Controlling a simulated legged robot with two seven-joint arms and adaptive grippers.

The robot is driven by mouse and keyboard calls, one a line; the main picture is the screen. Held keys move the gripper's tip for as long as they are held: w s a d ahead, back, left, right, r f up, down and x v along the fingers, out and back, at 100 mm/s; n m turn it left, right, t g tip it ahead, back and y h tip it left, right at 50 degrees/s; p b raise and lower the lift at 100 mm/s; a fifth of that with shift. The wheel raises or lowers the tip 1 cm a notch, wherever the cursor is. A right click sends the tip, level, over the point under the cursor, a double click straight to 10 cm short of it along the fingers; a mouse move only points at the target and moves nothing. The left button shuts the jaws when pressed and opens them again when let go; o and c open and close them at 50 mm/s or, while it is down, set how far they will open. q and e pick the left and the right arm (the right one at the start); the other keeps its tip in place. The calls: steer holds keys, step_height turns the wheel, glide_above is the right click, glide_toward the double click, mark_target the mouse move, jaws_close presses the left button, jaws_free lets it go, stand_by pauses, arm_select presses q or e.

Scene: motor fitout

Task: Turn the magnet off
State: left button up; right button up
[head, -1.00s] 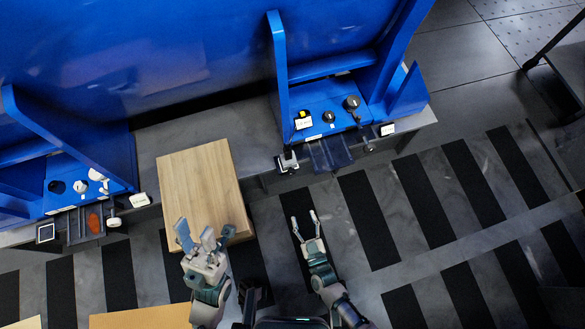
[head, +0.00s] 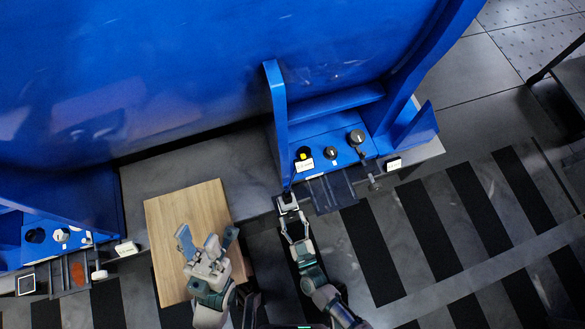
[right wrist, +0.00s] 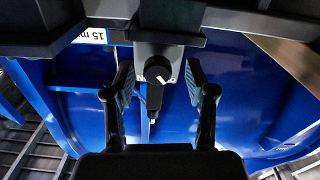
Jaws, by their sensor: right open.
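What looks like the magnet's switch, a light grey block with a dark rotary knob and lever, shows in the right wrist view (right wrist: 158,68). A white pointer mark on it lies at a slant, and the lever hangs down in the picture. In the head view this small grey and black unit (head: 287,203) sits at the front edge of the right blue station. My right gripper (head: 293,217) is open, its fingertips just in front of the unit. In the right wrist view its fingers (right wrist: 158,85) stand apart on either side of the knob, without visible contact. My left gripper (head: 207,239) is open over a wooden board.
The wooden board (head: 188,205) lies left of my right arm. The right blue station (head: 340,137) holds several black knobs, with a dark tray (head: 332,192) at its front. A second blue station (head: 50,222) stands at the far left. The striped floor (head: 440,225) at right is clear.

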steer(key=shift+d, duration=0.2)
steer(key=shift+c, duration=0.5)
jaws_close()
steer(key=shift+a, duration=0.1)
